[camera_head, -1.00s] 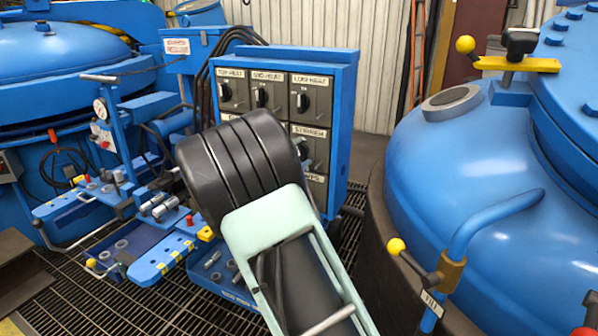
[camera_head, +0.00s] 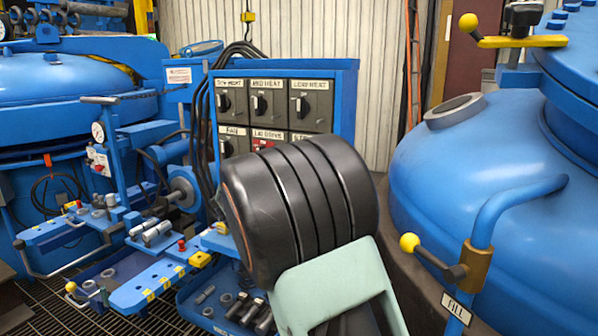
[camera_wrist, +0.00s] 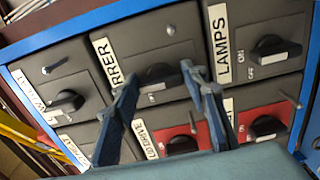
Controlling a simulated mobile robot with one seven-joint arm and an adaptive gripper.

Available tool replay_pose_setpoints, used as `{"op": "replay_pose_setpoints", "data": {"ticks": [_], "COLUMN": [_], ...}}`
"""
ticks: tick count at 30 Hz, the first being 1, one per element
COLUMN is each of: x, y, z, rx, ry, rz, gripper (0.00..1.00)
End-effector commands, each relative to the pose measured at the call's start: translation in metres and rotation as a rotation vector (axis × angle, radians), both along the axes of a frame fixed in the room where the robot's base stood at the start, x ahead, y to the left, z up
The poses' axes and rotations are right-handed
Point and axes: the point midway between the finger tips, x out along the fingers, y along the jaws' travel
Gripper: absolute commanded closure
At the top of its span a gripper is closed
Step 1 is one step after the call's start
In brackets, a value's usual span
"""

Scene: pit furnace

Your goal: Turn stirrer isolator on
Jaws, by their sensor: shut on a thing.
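The stirrer isolator (camera_wrist: 150,44) is a dark grey switch box with a black rotary handle (camera_wrist: 160,75) and a white label, of which "RRER" shows in the wrist view. My gripper (camera_wrist: 157,75) has one finger on each side of this handle and is shut on it. The handle lies roughly crosswise in the wrist view; its on/off marks are too small to read. In the head view the stirrer box is mostly hidden behind my arm, and my fingers are not visible there.
The blue switch cabinet (camera_head: 346,100) carries several similar isolators. The lamps isolator (camera_wrist: 262,40) is right of the stirrer, and red-plated switches (camera_wrist: 178,140) sit below. A blue furnace vessel (camera_head: 450,170) stands close on the right. A blue tool trolley (camera_head: 150,288) is at left.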

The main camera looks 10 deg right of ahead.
Motion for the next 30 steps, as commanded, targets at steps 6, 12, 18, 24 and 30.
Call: {"op": "replay_pose_setpoints", "data": {"ticks": [6,12,18,24,30], "x": [0.0000,0.0000,0.0000,0.0000,-0.0074], "y": [0.0003,0.0003,0.0003,0.0001,0.0058], "z": [-0.0002,-0.0001,-0.0001,0.0000,0.0003], "rx": [0.009,0.009,0.008,0.007,0.007], "ry": [-0.005,-0.005,-0.004,-0.004,-0.004], "rz": [0.000,0.000,0.000,0.000,0.001], "gripper": [0.84,0.84,0.42,0.42,0.42]}}
